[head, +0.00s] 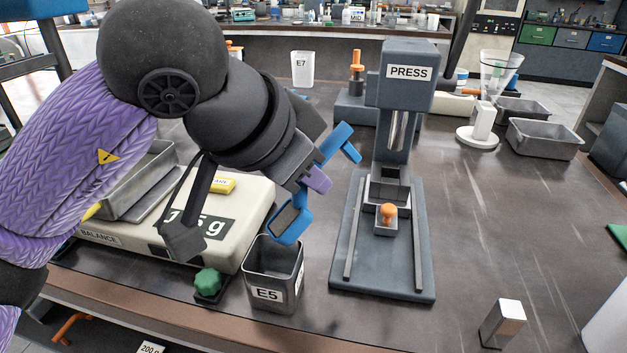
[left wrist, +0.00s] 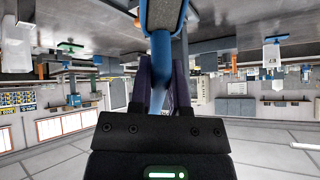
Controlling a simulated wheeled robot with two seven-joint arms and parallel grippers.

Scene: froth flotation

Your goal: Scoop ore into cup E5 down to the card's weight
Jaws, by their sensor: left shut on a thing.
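My left gripper (head: 312,178) is shut on a blue scoop (head: 340,146), above and behind the rim of cup E5. The scoop's head hangs over the back edge of the cup, with a dark grey patch in it that looks like ore. Cup E5 (head: 262,293) is a grey metal square cup standing upright at the table's front; its contents cannot be made out. In the left wrist view the scoop's blue handle (left wrist: 160,60) runs between the fingers. The balance (head: 127,241) is behind my arm, its reading partly hidden. A card (head: 150,347) reading 200 g shows at the bottom edge. My right gripper is not in view.
A press (head: 382,280) stands right of cup E5. A green knob (head: 208,282) sits left of the cup. A metal tray (head: 150,165) rests at the balance. Cup E7 (head: 302,68), a funnel stand (head: 480,135) and grey trays (head: 545,140) are farther back. The right tabletop is mostly clear.

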